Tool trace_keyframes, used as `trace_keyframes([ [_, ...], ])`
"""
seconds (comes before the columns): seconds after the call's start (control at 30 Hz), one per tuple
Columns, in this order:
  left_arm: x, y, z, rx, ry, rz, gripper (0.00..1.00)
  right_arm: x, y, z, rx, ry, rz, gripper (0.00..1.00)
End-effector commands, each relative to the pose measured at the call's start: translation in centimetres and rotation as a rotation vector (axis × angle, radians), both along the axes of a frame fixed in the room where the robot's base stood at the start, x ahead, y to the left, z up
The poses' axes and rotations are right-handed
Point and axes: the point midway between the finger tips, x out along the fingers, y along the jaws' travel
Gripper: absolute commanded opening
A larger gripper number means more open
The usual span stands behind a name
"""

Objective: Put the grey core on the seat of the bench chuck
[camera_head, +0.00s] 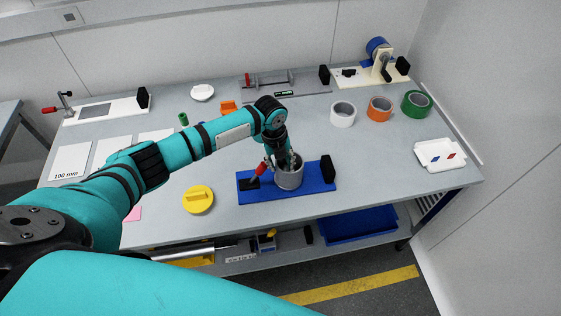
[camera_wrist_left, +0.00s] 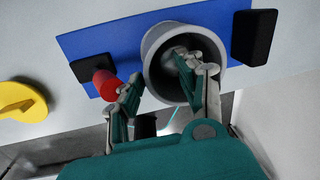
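The grey core (camera_head: 289,180), a hollow cylinder, stands over the blue plate of the bench chuck (camera_head: 320,191), between its red-handled lever (camera_head: 260,169) and a black block. I cannot see whether its hidden lower end rests on the seat. My left gripper (camera_head: 283,163) is at the core's rim. In the left wrist view the gripper (camera_wrist_left: 155,80) straddles the core's wall (camera_wrist_left: 150,55), one finger inside the core and the other outside beside the red handle (camera_wrist_left: 106,84). The fingers are apart, with a visible gap to the wall. My right gripper is out of view.
A yellow lidded disc (camera_head: 198,199) lies left of the chuck. White, orange and green tape rolls (camera_head: 380,108) stand to the right, with a white tray (camera_head: 440,154) near the right edge. The bench between the chuck and the tape rolls is clear.

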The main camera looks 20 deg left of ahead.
Motion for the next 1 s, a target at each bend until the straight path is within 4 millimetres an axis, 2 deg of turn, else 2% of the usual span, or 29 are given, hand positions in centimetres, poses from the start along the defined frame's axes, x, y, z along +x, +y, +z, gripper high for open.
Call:
trace_keyframes([
  [0.17,0.0,0.2,2.0,-0.001,-0.004,-0.001,0.39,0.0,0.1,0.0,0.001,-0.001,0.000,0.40],
  [0.4,-0.4,0.7,7.1,0.000,-0.005,-0.001,0.39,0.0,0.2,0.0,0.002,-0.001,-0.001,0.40],
  [0.6,-0.7,1.0,10.4,0.000,-0.003,0.000,0.39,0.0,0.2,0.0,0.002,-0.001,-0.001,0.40],
  [0.77,-0.9,1.1,11.7,0.000,-0.001,0.000,0.39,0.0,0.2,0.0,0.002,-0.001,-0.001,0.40],
  [1.0,-0.9,1.1,11.9,0.000,0.000,0.001,0.39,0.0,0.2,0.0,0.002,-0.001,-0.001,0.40],
])
